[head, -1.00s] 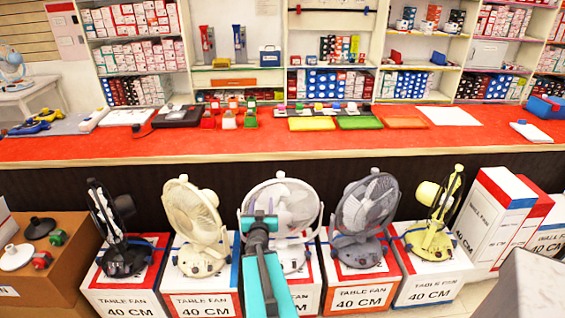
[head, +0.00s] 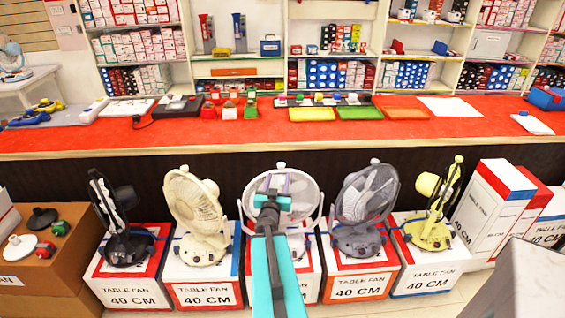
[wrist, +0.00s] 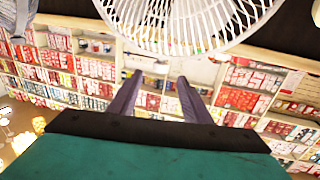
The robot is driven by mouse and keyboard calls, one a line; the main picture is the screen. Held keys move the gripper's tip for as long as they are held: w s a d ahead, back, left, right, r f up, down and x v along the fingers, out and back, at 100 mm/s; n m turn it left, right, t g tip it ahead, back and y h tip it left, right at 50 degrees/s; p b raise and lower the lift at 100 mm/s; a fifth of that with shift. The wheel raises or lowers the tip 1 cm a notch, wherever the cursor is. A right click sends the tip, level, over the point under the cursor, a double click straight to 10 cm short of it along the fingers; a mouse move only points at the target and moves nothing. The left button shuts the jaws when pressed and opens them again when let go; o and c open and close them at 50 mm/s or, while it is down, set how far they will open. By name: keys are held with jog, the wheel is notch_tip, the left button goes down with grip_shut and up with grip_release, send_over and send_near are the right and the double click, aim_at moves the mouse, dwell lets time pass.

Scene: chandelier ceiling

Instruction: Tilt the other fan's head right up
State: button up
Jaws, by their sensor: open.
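Several table fans stand in a row, each on its own box. They are a black fan (head: 118,222), a cream fan (head: 192,205), a white fan (head: 303,198), a grey fan (head: 366,195) and a yellow fan (head: 432,222). The black and yellow heads show side-on; the cream, white and grey heads show their round cages. My gripper (head: 273,184) is open and empty, in front of the white fan and hiding part of its cage and stand. In the wrist view my gripper (wrist: 160,88) has its two fingers apart, with a white cage (wrist: 185,22) beyond them at the top.
A long red counter (head: 290,136) with small goods runs behind the fans. Tall cartons (head: 490,205) stand to the right, with a grey block (head: 520,285) at the front right. A brown box (head: 45,265) with small items stands at the left.

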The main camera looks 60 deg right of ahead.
aim_at(282, 163)
jog(key=shift+w+d+f+b, duration=0.1)
jog(key=shift+d+f+b, duration=0.15)
jog(key=shift+b, duration=0.3)
jog(key=b, duration=0.1)
jog(key=d+b, duration=0.1)
jog(key=b, duration=0.1)
jog(key=shift+w+d+r, duration=0.1)
jog(key=shift+w, duration=0.2)
jog(key=shift+w+d+b, duration=0.1)
jog(key=shift+d+b, duration=0.05)
jog(key=shift+b, duration=0.55)
jog(key=shift+w+d+r, duration=0.2)
jog(key=shift+w+d, duration=0.1)
jog(key=shift+d, duration=0.35)
jog(key=shift+p+x, duration=0.65)
jog(key=shift+x, duration=4.25)
grip_shut()
